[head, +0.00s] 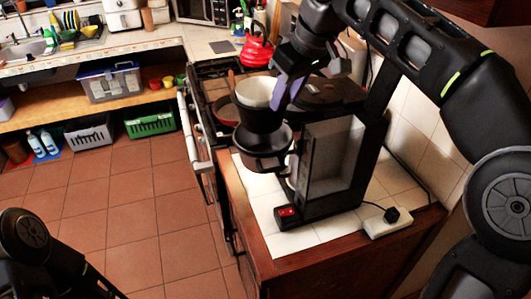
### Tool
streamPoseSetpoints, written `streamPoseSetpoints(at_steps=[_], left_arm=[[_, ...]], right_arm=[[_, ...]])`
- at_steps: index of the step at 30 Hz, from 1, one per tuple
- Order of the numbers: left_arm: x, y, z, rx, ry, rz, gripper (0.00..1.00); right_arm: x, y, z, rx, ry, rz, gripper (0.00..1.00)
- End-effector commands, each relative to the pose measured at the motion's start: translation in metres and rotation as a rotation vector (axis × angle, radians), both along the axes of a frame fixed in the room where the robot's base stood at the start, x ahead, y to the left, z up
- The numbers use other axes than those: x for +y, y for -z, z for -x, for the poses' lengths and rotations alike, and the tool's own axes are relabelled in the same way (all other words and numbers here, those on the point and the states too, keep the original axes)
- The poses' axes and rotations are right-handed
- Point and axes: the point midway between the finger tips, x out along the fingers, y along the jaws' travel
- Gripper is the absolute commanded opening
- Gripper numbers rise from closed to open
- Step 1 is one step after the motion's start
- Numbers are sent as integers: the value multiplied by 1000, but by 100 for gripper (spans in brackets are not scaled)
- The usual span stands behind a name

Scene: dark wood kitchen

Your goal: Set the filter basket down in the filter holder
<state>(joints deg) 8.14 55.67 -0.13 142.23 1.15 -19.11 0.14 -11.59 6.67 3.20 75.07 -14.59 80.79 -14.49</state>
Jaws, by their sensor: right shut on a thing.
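The filter basket (262,120) is a dark cone with a pale lining, upright in the upper middle of the head view. My right gripper (285,90) is shut on its right rim from above. The filter holder (262,158) is a black round cup on the left side of the black coffee machine (338,203). The basket's lower end overlaps the holder's opening in the picture. I cannot tell whether they touch. Only part of my left arm shows at the lower left; its gripper is out of view.
The machine stands on a white-tiled counter with a wooden edge (330,258). A red switch (287,212) is at its base, and a plug strip (388,222) lies to the right. A stove with a red kettle (257,48) is behind. The tiled floor at left is clear.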

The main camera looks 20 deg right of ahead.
Motion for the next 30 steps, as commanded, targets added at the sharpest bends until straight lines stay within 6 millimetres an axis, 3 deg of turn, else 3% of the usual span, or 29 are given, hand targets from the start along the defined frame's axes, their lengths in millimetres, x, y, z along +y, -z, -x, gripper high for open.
streamPoseSetpoints(at_steps=[5, 12, 17, 30], left_arm=[[0, 3, 0, -1, 0, 1, 28], [-3, 28, -1, -11, 1, 5, 28], [-4, 31, -1, -15, 1, 8, 28], [-4, 28, -1, -14, 2, 8, 28]], right_arm=[[-1, 4, 0, 0, 2, -1, 0], [-2, 32, -1, 4, 4, 0, 0], [0, 54, 0, 4, 1, 1, 0], [0, 63, 0, 4, 0, 2, 0]])
